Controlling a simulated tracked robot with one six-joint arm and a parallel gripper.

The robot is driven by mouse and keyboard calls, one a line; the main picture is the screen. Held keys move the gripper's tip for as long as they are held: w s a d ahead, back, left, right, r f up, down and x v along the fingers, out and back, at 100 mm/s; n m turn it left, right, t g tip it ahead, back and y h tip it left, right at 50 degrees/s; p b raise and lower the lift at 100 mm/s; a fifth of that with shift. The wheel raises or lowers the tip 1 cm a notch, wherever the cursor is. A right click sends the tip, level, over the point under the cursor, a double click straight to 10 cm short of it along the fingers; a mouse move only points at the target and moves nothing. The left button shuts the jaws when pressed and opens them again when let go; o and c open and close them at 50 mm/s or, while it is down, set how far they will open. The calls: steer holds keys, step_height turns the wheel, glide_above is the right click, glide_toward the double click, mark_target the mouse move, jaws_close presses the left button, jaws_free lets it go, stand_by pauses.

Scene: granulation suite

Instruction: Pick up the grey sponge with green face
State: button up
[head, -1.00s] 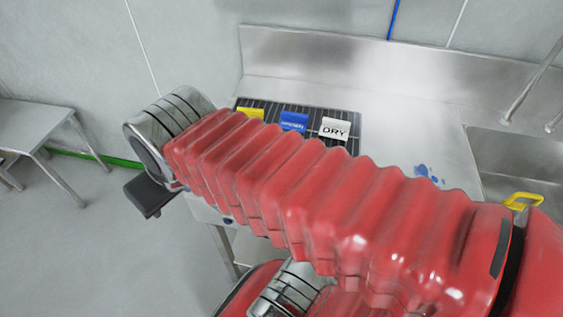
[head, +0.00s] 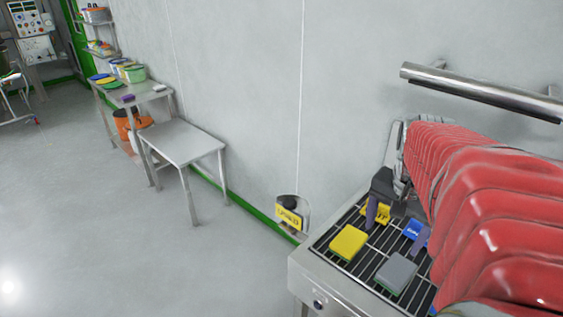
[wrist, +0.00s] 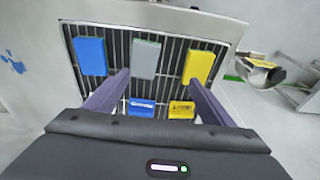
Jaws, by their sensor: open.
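The grey sponge (head: 396,273) lies flat on a dark slatted rack, grey side up, with a thin green edge low down in the head view. In the wrist view the grey sponge (wrist: 146,58) lies between a blue sponge (wrist: 90,55) and a yellow sponge (wrist: 199,66). My gripper (head: 397,226) is open and empty above the rack, near the label tags. In the wrist view my gripper (wrist: 158,76) has its two purple fingers wide apart, pointing toward the sponge row, with the grey sponge ahead and nearer the left finger.
A blue tag (wrist: 141,107) and a yellow tag (wrist: 181,109) stand along the rack (wrist: 122,75). A wall rail (head: 480,90) runs above my arm. A yellow-labelled bin (head: 290,216) is beside the counter. A low steel table (head: 182,143) stands farther left; the floor between is clear.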

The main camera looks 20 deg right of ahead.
steer(key=shift+s+d+f+m+g, duration=0.15)
steer(key=shift+s+d+m, duration=0.1)
steer(key=shift+s+d, duration=0.35)
steer(key=shift+s+d+f+m+g, duration=0.15)
steer(key=shift+s+d+m, duration=0.1)
steer(key=shift+s+d, duration=0.35)
steer(key=shift+w+r, duration=0.1)
glide_above(397, 269)
steer(key=a, duration=0.1)
steer(key=shift+f, duration=4.25)
steer(key=shift+d+f, duration=0.25)
steer(key=shift+f, duration=1.05)
steer(key=shift+d+f, duration=0.25)
steer(key=shift+f, duration=1)
steer(key=c, duration=1.1)
steer(key=shift+r, duration=0.1)
steer(key=shift+c, duration=0.2)
